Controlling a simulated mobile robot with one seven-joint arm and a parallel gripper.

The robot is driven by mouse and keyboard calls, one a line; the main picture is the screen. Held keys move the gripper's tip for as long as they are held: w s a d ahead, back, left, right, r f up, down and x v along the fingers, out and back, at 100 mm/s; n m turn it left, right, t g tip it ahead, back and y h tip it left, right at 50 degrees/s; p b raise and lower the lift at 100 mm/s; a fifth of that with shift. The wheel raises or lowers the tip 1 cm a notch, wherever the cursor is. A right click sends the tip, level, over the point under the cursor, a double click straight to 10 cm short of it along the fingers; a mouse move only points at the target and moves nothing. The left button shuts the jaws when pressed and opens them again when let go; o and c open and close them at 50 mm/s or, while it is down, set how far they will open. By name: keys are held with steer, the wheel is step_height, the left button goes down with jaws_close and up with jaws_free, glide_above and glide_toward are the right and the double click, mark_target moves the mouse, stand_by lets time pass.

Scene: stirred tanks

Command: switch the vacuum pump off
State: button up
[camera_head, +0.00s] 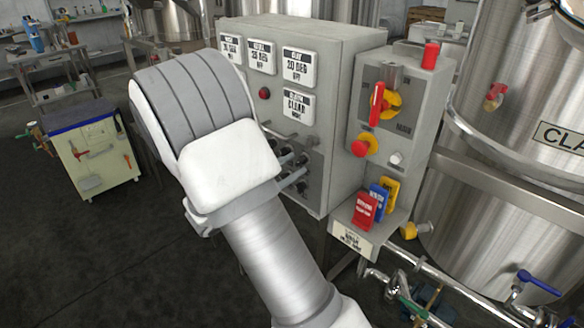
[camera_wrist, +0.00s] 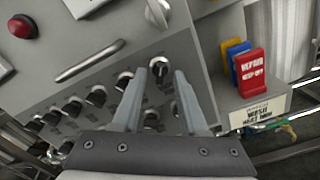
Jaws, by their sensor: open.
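My gripper (camera_wrist: 160,74) is open in the wrist view, its two fingers pointing at the grey control panel (camera_wrist: 115,32). A black rotary knob (camera_wrist: 157,65) with a light pointer mark shows between the fingertips; I cannot tell if they touch it. Several similar black knobs (camera_wrist: 96,95) run down to the left on the same panel. Their labels are too small to read, so I cannot tell which one is for the vacuum pump.
A metal handle (camera_wrist: 90,60) and a red lamp (camera_wrist: 22,26) sit above the knobs. In the head view a switch box with a red-handled switch (camera_head: 377,104) adjoins, and a steel tank (camera_head: 500,110) stands right.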

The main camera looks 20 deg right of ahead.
steer(key=shift+d, duration=0.25)
jaws_close()
